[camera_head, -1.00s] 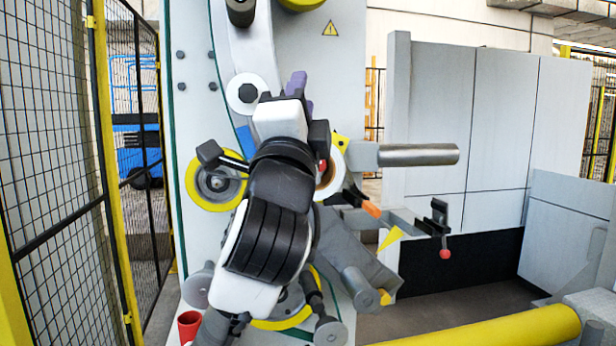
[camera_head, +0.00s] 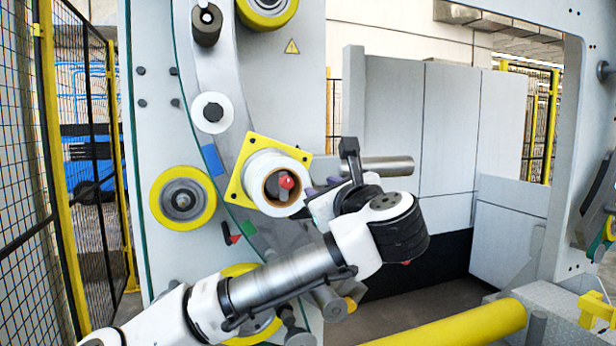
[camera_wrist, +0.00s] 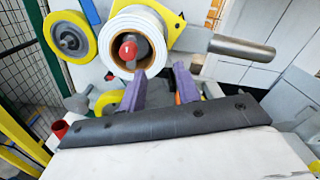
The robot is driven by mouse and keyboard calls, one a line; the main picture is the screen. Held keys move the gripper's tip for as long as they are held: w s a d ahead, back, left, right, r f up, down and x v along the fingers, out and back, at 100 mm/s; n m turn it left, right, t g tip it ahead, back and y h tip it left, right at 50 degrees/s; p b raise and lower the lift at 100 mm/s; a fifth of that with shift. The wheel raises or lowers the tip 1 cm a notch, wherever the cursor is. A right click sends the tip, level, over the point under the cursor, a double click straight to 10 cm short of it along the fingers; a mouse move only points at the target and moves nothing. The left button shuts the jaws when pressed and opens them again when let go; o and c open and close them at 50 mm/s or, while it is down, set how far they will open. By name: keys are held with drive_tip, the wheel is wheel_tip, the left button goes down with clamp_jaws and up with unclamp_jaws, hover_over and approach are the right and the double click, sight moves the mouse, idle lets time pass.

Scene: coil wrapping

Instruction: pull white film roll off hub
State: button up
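The white film roll (camera_head: 260,166) sits on its hub (camera_head: 285,183), which shows a red knob inside the brown core. A square yellow plate (camera_head: 240,153) is behind the roll. In the wrist view the roll (camera_wrist: 152,30) is at the top centre, and the hub's red knob (camera_wrist: 128,50) faces the camera. My gripper (camera_wrist: 160,88) is open, with two purple fingers apart and nothing between them. The fingertips point toward the lower rim of the roll. In the head view my gripper (camera_head: 322,187) is just right of the roll, partly hidden by my wrist.
A yellow wheel (camera_head: 183,198) is left of the roll on the grey machine panel. A metal cylinder (camera_head: 385,167) sticks out to the right, behind my wrist. A smaller white roll (camera_head: 212,113) is above. A yellow roller (camera_head: 460,325) lies at the lower right.

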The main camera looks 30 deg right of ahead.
sight(305, 179)
drive_tip(key=p+x, duration=0.3)
drive_tip(key=x, duration=0.6)
clamp_jaws()
idle(0.4)
